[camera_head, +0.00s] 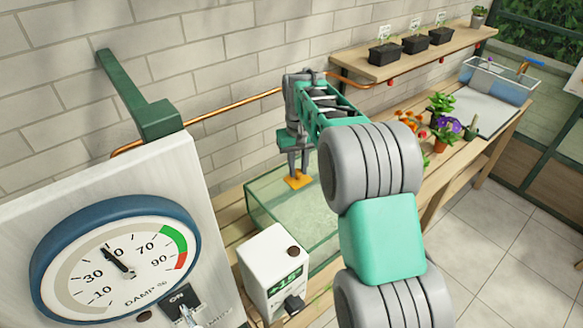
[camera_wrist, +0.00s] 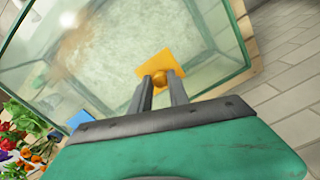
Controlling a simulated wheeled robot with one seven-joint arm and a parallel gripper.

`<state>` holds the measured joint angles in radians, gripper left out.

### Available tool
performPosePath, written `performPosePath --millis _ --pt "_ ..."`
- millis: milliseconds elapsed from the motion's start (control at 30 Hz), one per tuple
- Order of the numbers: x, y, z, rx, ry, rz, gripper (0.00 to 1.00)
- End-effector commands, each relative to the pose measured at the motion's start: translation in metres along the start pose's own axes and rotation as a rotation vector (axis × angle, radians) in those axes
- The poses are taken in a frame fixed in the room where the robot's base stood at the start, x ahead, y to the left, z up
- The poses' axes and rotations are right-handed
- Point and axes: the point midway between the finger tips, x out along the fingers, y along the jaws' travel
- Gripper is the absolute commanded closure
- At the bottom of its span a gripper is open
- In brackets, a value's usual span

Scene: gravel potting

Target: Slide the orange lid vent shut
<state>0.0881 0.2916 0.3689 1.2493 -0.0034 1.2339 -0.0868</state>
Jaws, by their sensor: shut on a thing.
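The orange lid vent (camera_head: 297,180) is a flat square plate on the clear lid of a glass case (camera_head: 270,207). In the wrist view the vent (camera_wrist: 160,66) has a round orange knob (camera_wrist: 160,79). My gripper (camera_wrist: 165,82) is shut on this knob from above, with one finger at each side. In the head view my gripper (camera_head: 298,172) points straight down onto the vent. The opening under the vent cannot be made out. The glass case (camera_wrist: 236,50) looks hazy inside.
A white box with a green display (camera_head: 272,270) stands in front of the glass case. A big round dial (camera_head: 115,260) is at the left. Flowering plants (camera_head: 440,128) and a clear basin (camera_head: 497,82) are further right on the bench. Black pots (camera_head: 386,53) line a wall shelf (camera_head: 400,65).

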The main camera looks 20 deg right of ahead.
Motion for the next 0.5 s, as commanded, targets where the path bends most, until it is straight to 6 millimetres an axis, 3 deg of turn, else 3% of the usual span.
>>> performPosePath --millis 67,100,333,500 --pt "-0.0019 0.0039 -0.0016 0.011 0.007 0.003 1.00" --pt "-0.0020 0.0040 -0.0017 0.012 0.008 0.003 0.75" --pt "-0.0017 -0.0004 -0.0016 0.003 0.006 0.002 0.57" --pt "-0.0012 -0.0022 -0.0013 0.000 0.004 0.002 0.57"
